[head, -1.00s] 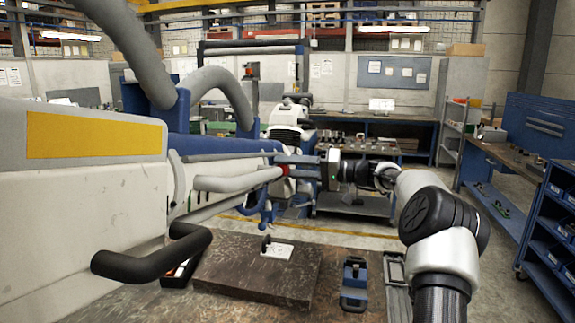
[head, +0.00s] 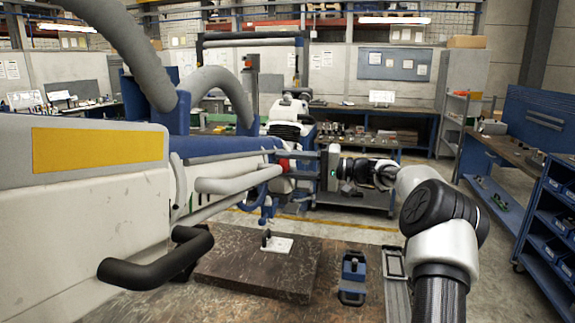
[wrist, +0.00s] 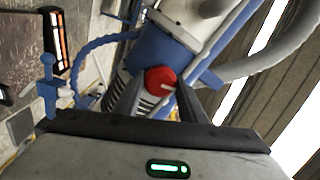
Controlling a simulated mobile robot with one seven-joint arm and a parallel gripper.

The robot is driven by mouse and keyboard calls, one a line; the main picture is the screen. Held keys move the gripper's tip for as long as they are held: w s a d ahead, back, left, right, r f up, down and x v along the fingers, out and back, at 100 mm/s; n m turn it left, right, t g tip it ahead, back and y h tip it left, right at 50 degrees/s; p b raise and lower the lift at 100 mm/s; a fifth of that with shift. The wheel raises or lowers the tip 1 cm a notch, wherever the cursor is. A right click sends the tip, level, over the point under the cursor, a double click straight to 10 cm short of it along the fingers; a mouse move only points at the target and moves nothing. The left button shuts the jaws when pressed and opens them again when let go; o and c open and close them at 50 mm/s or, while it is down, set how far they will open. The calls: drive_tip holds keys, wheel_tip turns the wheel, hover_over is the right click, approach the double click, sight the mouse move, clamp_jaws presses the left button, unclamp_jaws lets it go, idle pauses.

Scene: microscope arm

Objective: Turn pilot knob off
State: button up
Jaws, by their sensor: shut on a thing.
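The pilot knob is a round red knob with a white mark (wrist: 158,79) in the wrist view. It sits on the side of the blue and white machine arm (wrist: 172,50). In the head view the knob (head: 284,165) is a small red spot, partly hidden. My gripper (wrist: 160,88) has one dark finger on each side of the knob and is shut on it. In the head view my gripper (head: 287,166) reaches in from the right. The contact faces of the fingers are not clearly seen.
A dark stone slab (head: 255,275) with a white card (head: 278,245) lies on the bench below. A blue tool (head: 353,278) lies to its right. A black bent handle (head: 150,272) juts out at front left. Grey hoses (head: 222,82) loop above the machine arm.

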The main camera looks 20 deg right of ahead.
drive_tip(key=o, duration=1)
drive_tip(key=b+v, duration=0.2)
drive_tip(key=v, duration=1.5)
drive_tip(key=shift+s+d, duration=0.2)
